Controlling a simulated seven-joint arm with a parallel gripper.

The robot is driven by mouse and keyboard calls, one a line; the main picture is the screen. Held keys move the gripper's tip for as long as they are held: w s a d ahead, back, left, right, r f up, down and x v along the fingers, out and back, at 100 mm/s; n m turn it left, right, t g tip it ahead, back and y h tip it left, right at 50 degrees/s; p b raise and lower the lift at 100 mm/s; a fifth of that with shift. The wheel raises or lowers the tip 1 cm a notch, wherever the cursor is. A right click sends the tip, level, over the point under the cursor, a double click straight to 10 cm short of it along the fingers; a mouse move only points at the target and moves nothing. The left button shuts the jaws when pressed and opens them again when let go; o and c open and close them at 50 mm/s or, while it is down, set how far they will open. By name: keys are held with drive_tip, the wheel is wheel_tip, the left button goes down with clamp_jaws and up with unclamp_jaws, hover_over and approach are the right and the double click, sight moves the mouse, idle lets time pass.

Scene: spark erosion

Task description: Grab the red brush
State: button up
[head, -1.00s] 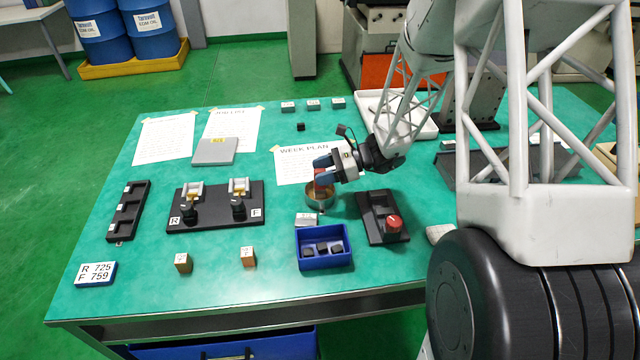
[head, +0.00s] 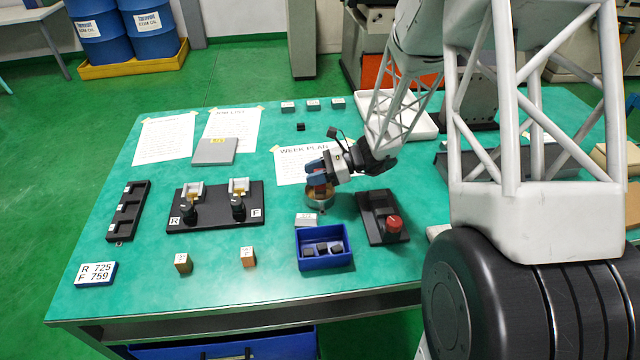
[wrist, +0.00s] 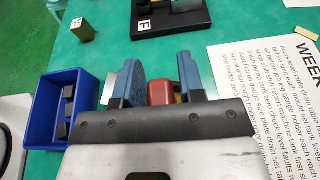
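The red brush (wrist: 162,92) shows as a red block between my two blue fingers in the wrist view. In the head view it is mostly hidden by the fingers, above a small round metal cup (head: 320,202). My gripper (head: 319,181) is low over this cup, tilted, with one finger on each side of the red brush. The brush's lower end is hidden.
A blue bin (head: 324,262) with dark blocks and a white block (head: 306,219) stand in front of the cup. A black fixture with a red knob (head: 394,223) is to the right. A black two-station holder (head: 214,218) is to the left. The week plan sheet (head: 290,167) lies behind.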

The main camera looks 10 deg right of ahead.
clamp_jaws()
drive_tip(key=shift+r, duration=0.15)
wheel_tip(320, 180, up, 10)
idle(0.7)
idle(0.5)
